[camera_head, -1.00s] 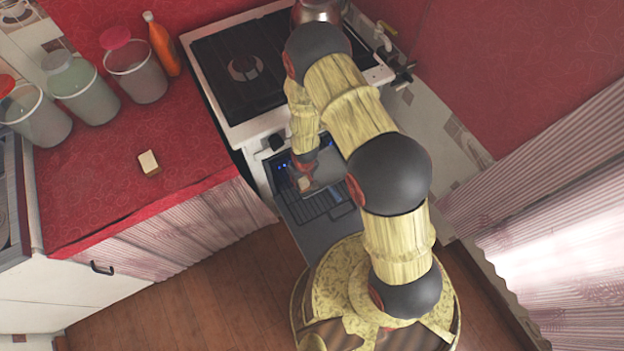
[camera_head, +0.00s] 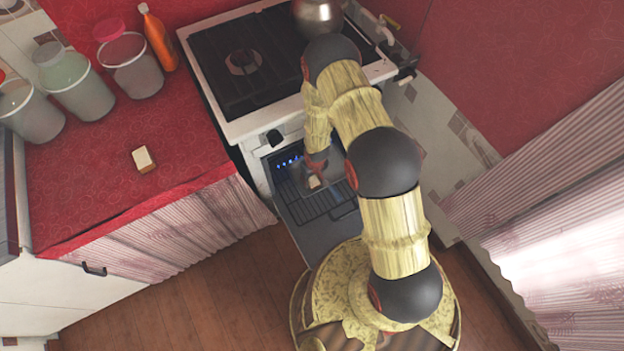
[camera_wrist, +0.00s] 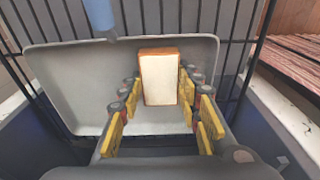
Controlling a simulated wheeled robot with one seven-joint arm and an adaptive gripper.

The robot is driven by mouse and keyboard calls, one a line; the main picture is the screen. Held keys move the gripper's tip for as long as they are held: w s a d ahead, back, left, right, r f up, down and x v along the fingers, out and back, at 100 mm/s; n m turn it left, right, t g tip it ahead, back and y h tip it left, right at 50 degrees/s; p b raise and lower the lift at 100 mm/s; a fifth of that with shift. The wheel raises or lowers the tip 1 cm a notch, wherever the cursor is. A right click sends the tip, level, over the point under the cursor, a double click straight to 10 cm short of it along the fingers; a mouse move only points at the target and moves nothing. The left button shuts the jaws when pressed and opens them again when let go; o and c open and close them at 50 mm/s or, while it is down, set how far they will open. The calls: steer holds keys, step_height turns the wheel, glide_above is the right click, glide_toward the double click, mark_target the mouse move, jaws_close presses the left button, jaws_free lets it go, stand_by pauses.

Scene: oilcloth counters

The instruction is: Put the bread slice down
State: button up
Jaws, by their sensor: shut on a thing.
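The bread slice (camera_wrist: 160,77), white with a brown crust, stands between the yellow finger pads in the wrist view. My gripper (camera_wrist: 161,90) is shut on it. A shallow grey tray (camera_wrist: 75,80) lies behind and below the slice, on a dark wire rack. Whether the slice touches the tray is unclear. In the head view, the held slice (camera_head: 315,181) shows small over the tray at the open oven, below my gripper (camera_head: 316,168). My arm hides part of the tray and oven there.
Another piece of bread (camera_head: 143,159) lies on the red counter (camera_head: 90,190). The oven rack (camera_head: 325,205) is above the lowered door. Several canisters (camera_head: 130,66) and an orange bottle (camera_head: 158,40) stand at the counter's back. A metal pot (camera_head: 318,15) stands on the stove (camera_head: 255,60).

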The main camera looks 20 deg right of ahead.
mark_target(314, 182)
steer(key=shift+f, duration=0.15)
steer(key=o, duration=1)
steer(key=r+p, duration=0.2)
steer(key=r, duration=0.2)
steer(key=s+r+p, duration=0.1)
steer(key=r, duration=0.3)
steer(key=r+p, duration=0.2)
steer(key=r, duration=0.2)
steer(key=shift+s+d+r+p, duration=0.15)
steer(key=shift+s+r+p, duration=0.05)
steer(key=shift+p, duration=0.15)
